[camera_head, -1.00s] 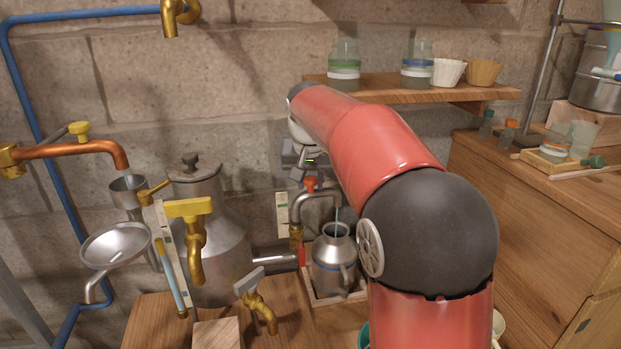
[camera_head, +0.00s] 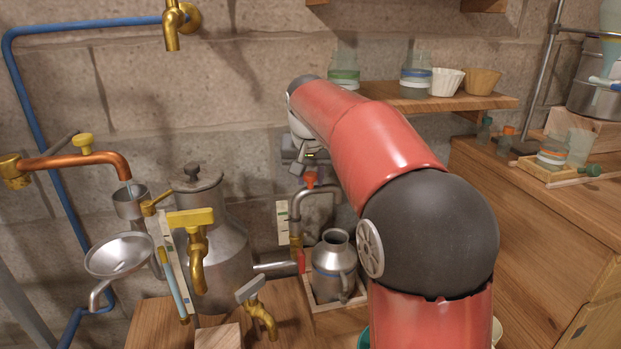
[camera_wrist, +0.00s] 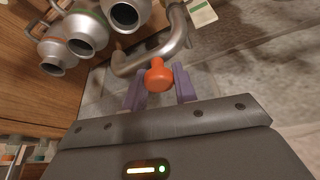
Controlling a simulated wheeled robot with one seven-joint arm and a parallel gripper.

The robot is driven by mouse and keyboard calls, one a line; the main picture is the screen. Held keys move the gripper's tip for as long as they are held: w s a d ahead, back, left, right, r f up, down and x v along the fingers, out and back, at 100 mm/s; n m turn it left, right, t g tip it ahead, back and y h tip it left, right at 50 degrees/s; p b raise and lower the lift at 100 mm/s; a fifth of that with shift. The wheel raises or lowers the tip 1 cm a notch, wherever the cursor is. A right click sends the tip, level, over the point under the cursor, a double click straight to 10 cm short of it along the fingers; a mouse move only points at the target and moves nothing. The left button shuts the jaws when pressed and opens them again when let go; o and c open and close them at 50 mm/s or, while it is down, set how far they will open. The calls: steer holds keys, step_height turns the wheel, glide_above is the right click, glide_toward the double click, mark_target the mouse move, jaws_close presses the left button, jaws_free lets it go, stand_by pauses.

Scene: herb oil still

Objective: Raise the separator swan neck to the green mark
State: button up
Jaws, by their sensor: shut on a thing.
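The swan neck (camera_head: 318,191) is a grey bent pipe with an orange-red knob (camera_head: 311,179) on top. It rises from a brass fitting (camera_head: 295,241) and its outlet bends over toward a metal can (camera_head: 333,262). My gripper (camera_head: 309,170) is shut on the knob from above. In the wrist view the knob (camera_wrist: 158,76) sits between the purple fingers of my gripper (camera_wrist: 159,86), with the pipe (camera_wrist: 150,55) beyond. A pale scale strip (camera_head: 283,225) with green marking stands just left of the pipe. The pipe's exact level against the green mark is hard to read.
A big metal vessel (camera_head: 222,245) stands left, with a yellow-handled tap (camera_head: 196,250) and funnel (camera_head: 118,256) before it. A shelf (camera_head: 430,101) with jars and cups is behind my arm. A wooden cabinet (camera_head: 530,230) stands right.

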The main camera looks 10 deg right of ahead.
steer(key=shift+a+r, duration=0.15)
steer(key=shift+r, duration=0.8)
steer(key=o, duration=1.1)
steer(key=shift+s, duration=0.1)
steer(key=shift+c, duration=0.2)
steer(key=shift+o, duration=0.3)
steer(key=shift+s+r, duration=0.1)
steer(key=shift+r, duration=0.25)
steer(key=s+a+b, duration=0.3)
steer(key=s, duration=0.8)
steer(key=s+d+f+n, duration=0.1)
steer(key=s+f, duration=0.6)
steer(key=s, duration=0.3)
steer(key=s+d+f+n+t+y, duration=0.1)
steer(key=s+d+f+n, duration=0.1)
steer(key=s+f, duration=0.5)
steer(key=s, duration=0.4)
steer(key=shift+s+f, duration=0.25)
